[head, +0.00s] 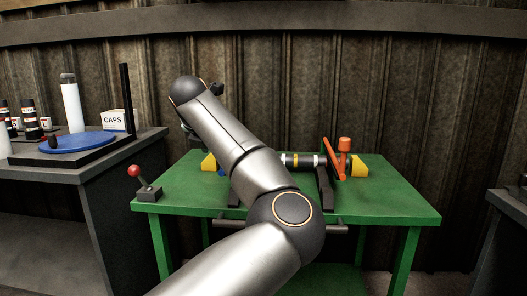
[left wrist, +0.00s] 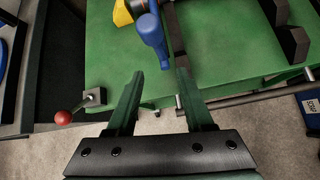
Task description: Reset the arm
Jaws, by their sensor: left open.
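My left arm crosses the head view from the bottom and reaches over the green table (head: 395,200); its gripper is mostly hidden behind the arm there. In the left wrist view my left gripper (left wrist: 160,74) is open and empty. A blue handle (left wrist: 152,38) lies beyond its fingertips, apart from them. A dark shaft with light and yellow bands (head: 298,160) lies across the table fixture, partly covered by my arm. An orange handle (head: 344,146) stands upright at its right end. My right gripper is in neither view.
A lever with a red ball (head: 134,170) stands at the table's left corner; its red ball also shows in the left wrist view (left wrist: 63,118). Yellow blocks (head: 358,166) flank the fixture. A grey bench at left holds a blue disc (head: 78,143) and a CAPS box (head: 114,120).

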